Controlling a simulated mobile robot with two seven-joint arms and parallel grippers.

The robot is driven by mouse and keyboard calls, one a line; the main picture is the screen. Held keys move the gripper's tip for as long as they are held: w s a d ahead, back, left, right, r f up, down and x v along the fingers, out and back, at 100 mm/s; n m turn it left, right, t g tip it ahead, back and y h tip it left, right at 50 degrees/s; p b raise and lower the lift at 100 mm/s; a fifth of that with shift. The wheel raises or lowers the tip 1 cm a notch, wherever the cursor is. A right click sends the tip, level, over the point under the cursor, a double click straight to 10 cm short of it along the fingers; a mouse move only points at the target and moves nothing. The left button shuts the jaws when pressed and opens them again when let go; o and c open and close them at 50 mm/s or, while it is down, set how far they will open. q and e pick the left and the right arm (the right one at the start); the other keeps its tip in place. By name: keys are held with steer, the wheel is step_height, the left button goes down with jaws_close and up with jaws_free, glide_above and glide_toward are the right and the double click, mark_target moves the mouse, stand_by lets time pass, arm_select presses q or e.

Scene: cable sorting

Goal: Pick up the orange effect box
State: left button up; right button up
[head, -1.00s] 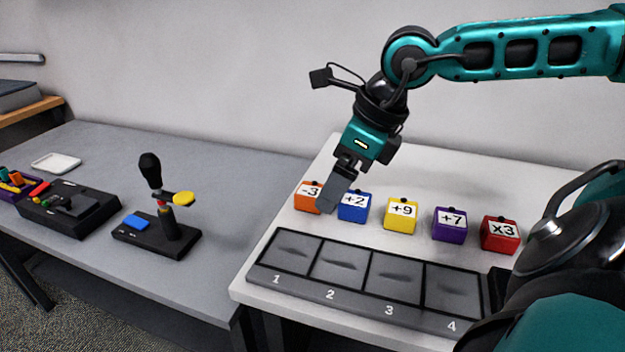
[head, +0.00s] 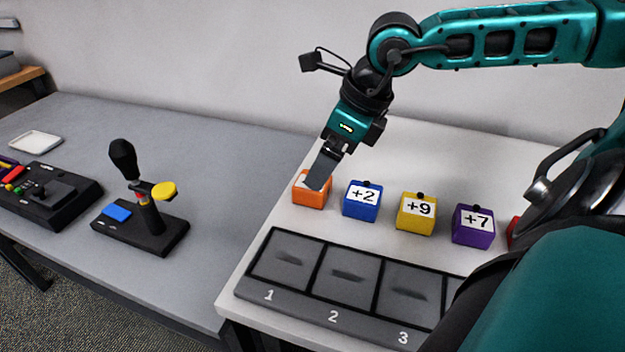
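The orange effect box (head: 311,199) stands on the white table, at the left end of a row of coloured boxes. My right gripper (head: 318,178) points down in front of its upper part and covers its label and top. From this angle I cannot tell whether the fingers touch the box, or whether they are spread or closed. My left gripper is not in view.
Right of it stand a blue +2 box (head: 361,203), a yellow +9 box (head: 416,215), a purple +7 box (head: 473,227) and a partly hidden red box (head: 515,232). A numbered slot tray (head: 300,295) lies in front. A joystick device (head: 145,225) stands on the grey table.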

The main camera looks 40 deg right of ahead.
mark_target(301, 195)
steer(key=shift+x, duration=0.9)
steer(key=shift+w+f, duration=0.25)
steer(key=shift+f, duration=0.25)
steer(key=x, duration=0.3)
steer(key=shift+w+d+f, duration=0.1)
steer(key=shift+w+d, duration=0.15)
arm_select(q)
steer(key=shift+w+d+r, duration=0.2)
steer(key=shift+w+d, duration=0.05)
arm_select(e)
steer(key=shift+w+a+f, duration=0.1)
steer(key=shift+w+f, duration=0.15)
steer(key=shift+f, duration=0.45)
steer(key=shift+c, duration=0.2)
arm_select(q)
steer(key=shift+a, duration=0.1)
arm_select(e)
steer(key=c, duration=1.1)
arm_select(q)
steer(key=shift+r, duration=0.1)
